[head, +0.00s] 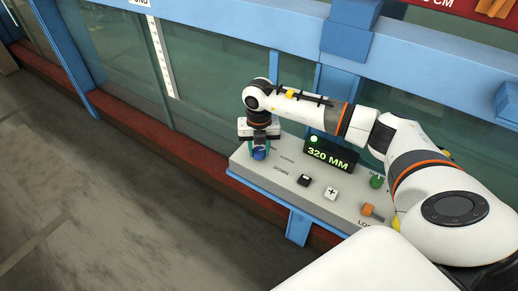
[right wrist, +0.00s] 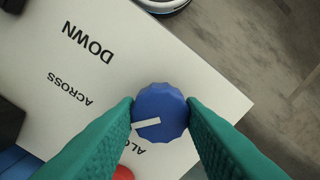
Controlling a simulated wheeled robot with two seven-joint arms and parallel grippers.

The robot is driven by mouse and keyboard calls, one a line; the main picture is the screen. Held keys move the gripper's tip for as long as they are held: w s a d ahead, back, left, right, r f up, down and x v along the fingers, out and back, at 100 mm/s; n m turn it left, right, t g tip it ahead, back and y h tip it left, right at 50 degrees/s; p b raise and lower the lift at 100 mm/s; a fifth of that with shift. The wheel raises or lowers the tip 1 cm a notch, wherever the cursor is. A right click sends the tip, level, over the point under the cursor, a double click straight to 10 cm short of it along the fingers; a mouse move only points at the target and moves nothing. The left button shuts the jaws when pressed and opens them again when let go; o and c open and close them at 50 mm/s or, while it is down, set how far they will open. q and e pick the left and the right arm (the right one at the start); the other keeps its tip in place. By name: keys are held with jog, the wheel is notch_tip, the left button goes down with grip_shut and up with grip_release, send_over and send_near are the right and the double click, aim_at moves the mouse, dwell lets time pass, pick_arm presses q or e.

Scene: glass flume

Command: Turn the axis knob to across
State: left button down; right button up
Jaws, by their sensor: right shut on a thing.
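The axis knob (head: 259,154) is blue and sits at the left end of the panel. In the right wrist view the knob (right wrist: 165,108) has a ridged rim and a white pointer line aimed left and slightly down. The pointer lies between the ACROSS label (right wrist: 70,88) and a partly hidden label starting "ALO" (right wrist: 132,149). The DOWN label (right wrist: 88,44) is farther up. My right gripper (head: 261,147) is over the knob, its green fingers shut on the knob's two sides. My left gripper is not in view.
The grey control panel (head: 335,204) also carries a 320 MM display (head: 330,155), a black switch (head: 304,180), a white plus button (head: 331,193), a green knob (head: 377,182) and an orange handle (head: 372,211). The flume glass stands behind. Floor at the left is clear.

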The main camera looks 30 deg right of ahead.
aim_at(259, 150)
jog(key=shift+r+m, duration=0.1)
jog(key=shift+m, duration=0.4)
jog(key=o, duration=1)
jog(key=shift+r+b, duration=0.35)
jog(key=shift+r, duration=0.05)
notch_tip(259, 150, up, 11)
jog(key=b, duration=0.3)
